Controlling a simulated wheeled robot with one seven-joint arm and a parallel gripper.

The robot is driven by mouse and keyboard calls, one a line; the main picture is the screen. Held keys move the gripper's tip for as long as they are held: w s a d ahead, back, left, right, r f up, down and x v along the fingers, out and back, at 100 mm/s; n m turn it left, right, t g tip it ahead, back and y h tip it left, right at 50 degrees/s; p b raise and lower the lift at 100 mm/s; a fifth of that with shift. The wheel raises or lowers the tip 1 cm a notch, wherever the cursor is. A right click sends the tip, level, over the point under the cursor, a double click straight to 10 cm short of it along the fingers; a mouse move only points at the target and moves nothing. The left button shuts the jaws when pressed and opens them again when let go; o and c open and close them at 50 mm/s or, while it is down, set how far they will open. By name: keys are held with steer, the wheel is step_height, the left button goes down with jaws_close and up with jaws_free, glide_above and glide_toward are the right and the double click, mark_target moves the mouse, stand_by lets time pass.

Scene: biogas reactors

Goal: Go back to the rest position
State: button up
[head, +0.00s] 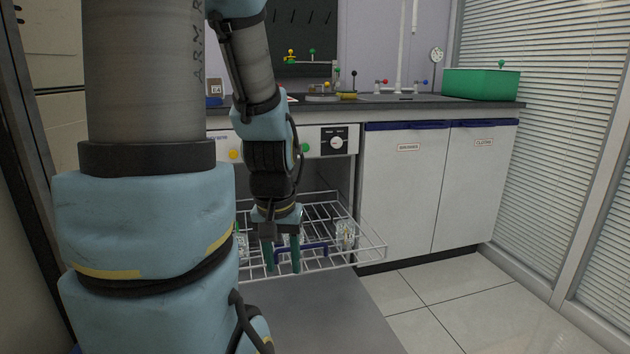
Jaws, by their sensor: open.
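My gripper (282,257) points down over the pulled-out white wire rack (362,258) of the dishwasher-like appliance below the counter. Its two green fingers are apart, with nothing seen between them. A blue handle (318,248) on the rack's front shows just behind and to the right of the fingers. A clear glass item (345,234) stands in the rack to the right. Other clear items in the rack are partly hidden by my gripper and arm. My arm covers much of the left of the view.
A control panel with a dial (337,142) sits above the rack. White cupboards (407,190) with blue handles stand to the right. The dark counter (420,102) bears a green box (482,84), taps and small items. Tiled floor (450,298) is clear at the right.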

step_height(320, 180, up, 32)
steer(key=p, duration=3.1)
steer(key=shift+s+a+f, duration=0.15)
steer(key=shift+s+a, duration=0.1)
steer(key=shift+a, duration=0.05)
